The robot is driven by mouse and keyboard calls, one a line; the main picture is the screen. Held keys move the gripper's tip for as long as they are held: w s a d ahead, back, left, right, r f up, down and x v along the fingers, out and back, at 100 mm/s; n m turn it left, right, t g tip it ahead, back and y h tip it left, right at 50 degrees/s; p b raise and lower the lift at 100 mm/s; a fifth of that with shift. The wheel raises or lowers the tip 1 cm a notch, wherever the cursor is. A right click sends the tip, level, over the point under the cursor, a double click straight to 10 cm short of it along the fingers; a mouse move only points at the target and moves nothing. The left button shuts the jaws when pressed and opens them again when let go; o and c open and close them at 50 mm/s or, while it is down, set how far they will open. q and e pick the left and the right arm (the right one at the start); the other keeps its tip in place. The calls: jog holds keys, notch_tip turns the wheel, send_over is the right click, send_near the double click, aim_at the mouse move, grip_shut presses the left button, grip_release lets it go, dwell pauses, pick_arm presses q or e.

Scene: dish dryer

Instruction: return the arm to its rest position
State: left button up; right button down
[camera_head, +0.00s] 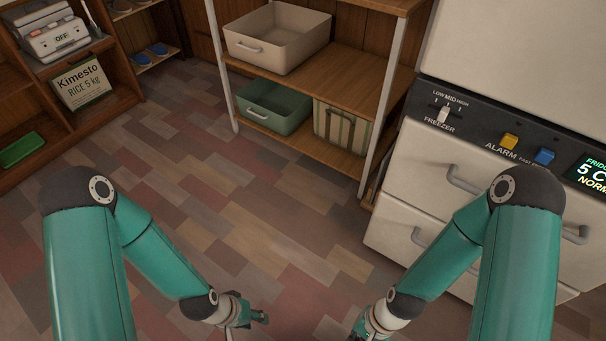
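My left arm, green with dark joints, comes in from the left and reaches down to the bottom middle. My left gripper (246,322) is at the bottom edge, over the floor, and is partly cut off. Its fingers are too small and dark to tell whether they are open or shut, and I see nothing held in it. My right arm comes in from the right, in front of the fridge drawers. My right gripper (362,335) is mostly cut off by the bottom edge. Both grippers are apart from the furniture.
A fridge (424,160) with a control panel and drawers stands at right. A wooden shelf unit (345,72) holds a beige bin (278,38), a green bin (273,106) and a striped box (340,128). A rice box (82,84) sits on the left shelf. The tiled floor (240,190) between is clear.

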jog(key=w+n+t, duration=0.2)
jog(key=w+n, duration=0.2)
jog(key=w, duration=0.1)
notch_tip(320, 180, up, 28)
jog(key=p, duration=2.8)
jog(key=shift+d+n+t+p, duration=0.3)
